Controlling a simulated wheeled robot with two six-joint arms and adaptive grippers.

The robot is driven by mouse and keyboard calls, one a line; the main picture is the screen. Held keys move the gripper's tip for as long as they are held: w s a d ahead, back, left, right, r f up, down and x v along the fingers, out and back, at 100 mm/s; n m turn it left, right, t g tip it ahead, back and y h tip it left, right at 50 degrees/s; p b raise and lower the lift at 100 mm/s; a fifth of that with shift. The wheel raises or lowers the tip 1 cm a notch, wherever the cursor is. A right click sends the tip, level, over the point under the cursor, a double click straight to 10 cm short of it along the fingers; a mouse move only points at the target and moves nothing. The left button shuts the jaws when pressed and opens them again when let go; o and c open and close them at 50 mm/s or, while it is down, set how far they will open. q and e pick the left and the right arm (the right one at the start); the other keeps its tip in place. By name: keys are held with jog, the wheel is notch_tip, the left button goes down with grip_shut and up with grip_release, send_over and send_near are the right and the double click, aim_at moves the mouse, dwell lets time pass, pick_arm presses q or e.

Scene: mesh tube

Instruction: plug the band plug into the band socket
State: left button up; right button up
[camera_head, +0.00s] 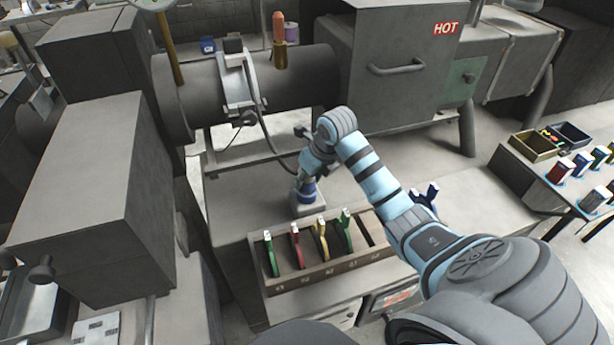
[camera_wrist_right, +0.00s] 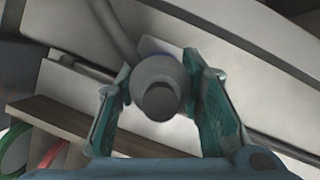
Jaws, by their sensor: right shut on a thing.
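My right gripper (camera_head: 306,176) reaches down over the bench behind the tool rack. In the right wrist view its teal fingers (camera_wrist_right: 160,105) are shut on the band plug (camera_wrist_right: 158,90), a round grey body with a dark end. A dark cable (camera_head: 268,135) runs from the band (camera_head: 236,80) on the big grey tube down to the gripper. Just below the gripper a dark blue round part, seemingly the band socket (camera_head: 307,194), sits on a pale grey block (camera_head: 306,208). I cannot tell whether plug and socket touch. My left gripper is not in view.
A wooden rack (camera_head: 325,277) with green, red and yellow tools stands in front of the block. A blue forked item (camera_head: 425,196) is to the right, beyond my arm. A furnace marked HOT (camera_head: 405,60) stands behind. The bench left of the block is clear.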

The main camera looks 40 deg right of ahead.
jog(key=shift+f+b, duration=0.45)
jog(key=shift+f, duration=0.2)
jog(key=o, duration=1.2)
jog(key=shift+c, duration=0.2)
jog(key=shift+r, duration=0.1)
jog(key=v, duration=1.2)
